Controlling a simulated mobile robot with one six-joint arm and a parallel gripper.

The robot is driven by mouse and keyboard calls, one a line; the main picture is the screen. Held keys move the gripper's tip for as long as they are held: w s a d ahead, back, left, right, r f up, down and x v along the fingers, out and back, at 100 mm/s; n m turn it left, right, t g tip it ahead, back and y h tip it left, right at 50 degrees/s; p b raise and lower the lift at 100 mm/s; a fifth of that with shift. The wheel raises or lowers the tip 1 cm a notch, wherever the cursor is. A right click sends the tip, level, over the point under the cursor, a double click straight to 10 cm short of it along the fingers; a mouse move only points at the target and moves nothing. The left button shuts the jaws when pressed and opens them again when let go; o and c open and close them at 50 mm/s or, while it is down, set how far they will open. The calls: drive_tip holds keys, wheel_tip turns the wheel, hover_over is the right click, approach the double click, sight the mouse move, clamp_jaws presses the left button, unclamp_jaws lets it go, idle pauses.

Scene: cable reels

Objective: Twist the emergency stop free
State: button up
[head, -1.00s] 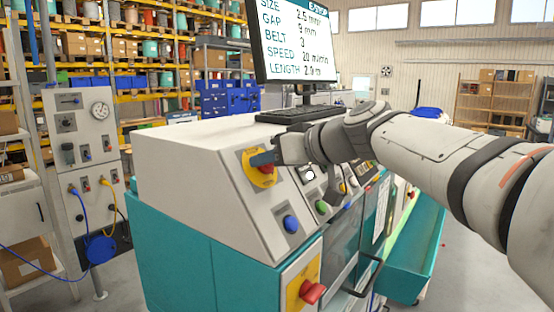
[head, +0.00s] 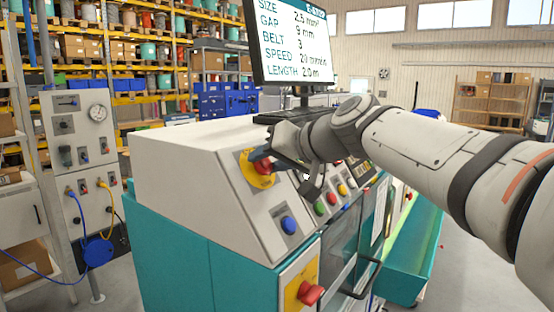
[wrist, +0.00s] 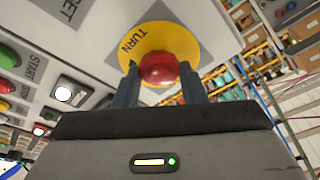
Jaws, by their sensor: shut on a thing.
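The emergency stop is a red mushroom button (wrist: 158,70) on a round yellow plate (wrist: 143,40) lettered TURN. It sits on the sloped face of the white console. In the head view its yellow plate (head: 257,180) shows, and the red head is largely hidden by my gripper (head: 262,164). In the wrist view, the two blue-grey fingers of my gripper (wrist: 160,75) stand either side of the red head, shut on it. The wrist is rolled relative to the console, so the panel appears tilted in the wrist view.
A blue button (head: 288,225) lies below the stop on the console, with a green button (head: 320,208) to its right. A red rotary switch (head: 309,293) sticks out lower down. A monitor (head: 292,45) and keyboard stand behind my gripper.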

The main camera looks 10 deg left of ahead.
drive_tip(key=shift+d+r+m, duration=0.1)
drive_tip(key=shift+m, duration=0.6)
drive_tip(key=shift+m+p, duration=0.45)
drive_tip(key=shift+m, duration=0.15)
drive_tip(key=shift+h, duration=0.3)
drive_tip(key=o, duration=1)
drive_tip(key=b+v, duration=0.1)
drive_tip(key=v, duration=0.6)
drive_tip(key=shift+s+d+b, duration=0.2)
drive_tip(key=shift+s+b, duration=0.05)
drive_tip(key=shift+b, duration=0.05)
